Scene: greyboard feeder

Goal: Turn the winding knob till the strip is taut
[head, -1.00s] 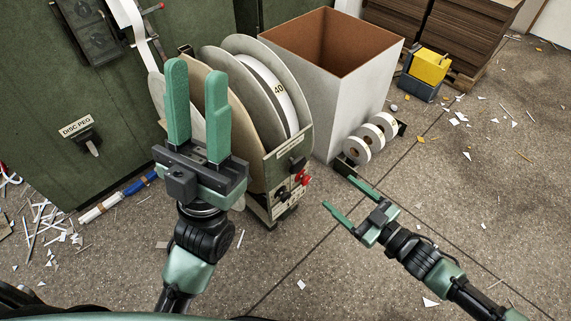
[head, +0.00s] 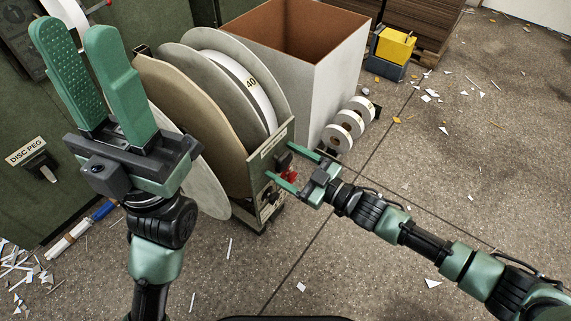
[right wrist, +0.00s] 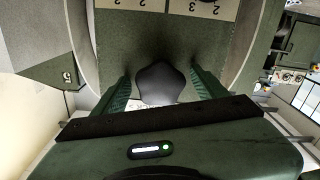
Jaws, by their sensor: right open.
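The black knob (head: 284,160) is on the upper part of the green feeder panel (head: 270,150), beside the reels. In the right wrist view the dark knob (right wrist: 160,84) lies between my right gripper's fingers, with a gap on each side. My right gripper (head: 281,163) is open at the panel in the head view. My left gripper (head: 73,28) is open and empty, raised at the upper left, away from the panel. The white paper strip (head: 68,12) shows partly behind it; its tension cannot be told.
A red knob (head: 290,177) sits just below the black one, near my right fingers. Large grey reels (head: 205,60) stand left of the panel. An open box (head: 340,85) and small white rolls (head: 345,130) stand behind.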

